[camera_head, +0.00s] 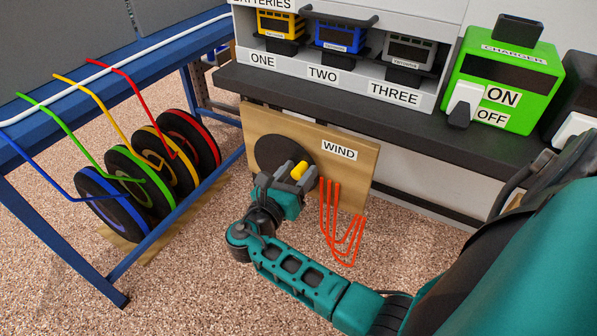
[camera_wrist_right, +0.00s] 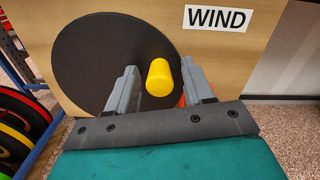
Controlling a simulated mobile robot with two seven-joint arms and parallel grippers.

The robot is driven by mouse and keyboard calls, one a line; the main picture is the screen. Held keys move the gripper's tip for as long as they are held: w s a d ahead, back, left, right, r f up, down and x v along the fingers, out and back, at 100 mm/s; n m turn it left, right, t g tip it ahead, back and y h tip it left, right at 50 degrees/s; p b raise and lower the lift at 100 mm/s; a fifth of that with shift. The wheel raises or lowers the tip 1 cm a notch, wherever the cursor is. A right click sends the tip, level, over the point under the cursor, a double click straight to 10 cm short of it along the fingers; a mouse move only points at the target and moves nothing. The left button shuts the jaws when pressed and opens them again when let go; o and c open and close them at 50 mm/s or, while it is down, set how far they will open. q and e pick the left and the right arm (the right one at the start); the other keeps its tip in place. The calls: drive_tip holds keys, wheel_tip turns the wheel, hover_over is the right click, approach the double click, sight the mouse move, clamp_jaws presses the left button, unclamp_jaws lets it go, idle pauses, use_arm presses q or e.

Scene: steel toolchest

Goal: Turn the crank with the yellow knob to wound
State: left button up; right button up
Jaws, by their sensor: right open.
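The crank is a black disc (camera_head: 276,153) on a wooden board labelled WIND (camera_head: 338,150), with a yellow knob (camera_head: 299,170) standing out from it. In the right wrist view the yellow knob (camera_wrist_right: 160,77) lies between the two fingers of my right gripper (camera_wrist_right: 163,90), on the right part of the black disc (camera_wrist_right: 105,62). My right gripper (camera_head: 287,175) is open, with a gap visible on both sides of the knob. In the head view the gripper hides the lower part of the disc. My left gripper is not in view.
Orange-red rods (camera_head: 341,225) hang right of the crank, close to my right gripper. A dark bench (camera_head: 340,112) above carries a green charger (camera_head: 502,75) and a battery rack (camera_head: 345,70). A blue frame (camera_head: 130,262) with coloured wheels stands at the left.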

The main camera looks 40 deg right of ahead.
clamp_jaws()
idle(0.4)
